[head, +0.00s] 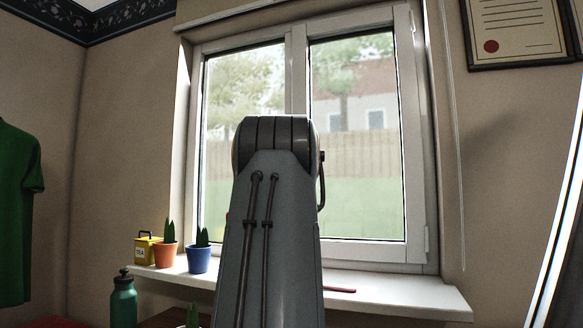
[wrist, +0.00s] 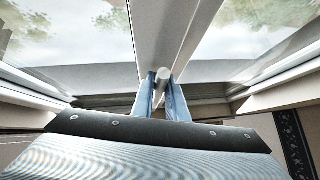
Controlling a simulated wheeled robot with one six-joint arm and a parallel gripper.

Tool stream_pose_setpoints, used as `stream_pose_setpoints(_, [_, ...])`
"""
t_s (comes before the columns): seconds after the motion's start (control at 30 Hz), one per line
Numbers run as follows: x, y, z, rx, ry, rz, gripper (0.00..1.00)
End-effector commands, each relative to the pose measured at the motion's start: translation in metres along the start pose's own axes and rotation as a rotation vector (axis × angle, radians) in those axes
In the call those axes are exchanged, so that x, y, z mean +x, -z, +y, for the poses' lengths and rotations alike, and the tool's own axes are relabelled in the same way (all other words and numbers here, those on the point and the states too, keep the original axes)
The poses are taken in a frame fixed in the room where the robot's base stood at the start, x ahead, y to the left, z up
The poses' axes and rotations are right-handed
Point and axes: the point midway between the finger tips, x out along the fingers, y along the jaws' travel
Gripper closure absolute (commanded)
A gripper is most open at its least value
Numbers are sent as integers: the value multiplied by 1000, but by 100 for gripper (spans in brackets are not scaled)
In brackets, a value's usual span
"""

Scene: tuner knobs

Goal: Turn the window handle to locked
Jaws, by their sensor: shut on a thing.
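In the head view the window (head: 414,160) has two panes in a white frame. My raised arm covers the lower middle post there, hiding the handle and my gripper.
The sill (head: 400,297) holds a yellow tin (head: 147,252), an orange pot (head: 165,257), a blue pot (head: 199,260) and a red item (head: 340,289). A green bottle (head: 123,302) stands lower left. A framed certificate (head: 519,30) hangs at right.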

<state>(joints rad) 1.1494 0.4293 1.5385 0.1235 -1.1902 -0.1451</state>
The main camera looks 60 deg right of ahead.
Motion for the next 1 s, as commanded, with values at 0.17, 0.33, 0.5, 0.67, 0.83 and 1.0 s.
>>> stream_pose_setpoints(0.17, [1,1,-1,3,1,1,100])
stream_pose_setpoints(0.33, [1,1,-2,3,2,1,68])
stream_pose_setpoints(0.5, [0,1,-2,2,2,1,68])
stream_pose_setpoints(0.67, [-6,1,-2,2,2,0,68])
stream_pose_setpoints(0.83, [-31,0,-2,2,2,-2,68])
stream_pose_setpoints(1.0, [-58,0,-2,2,2,-2,68])
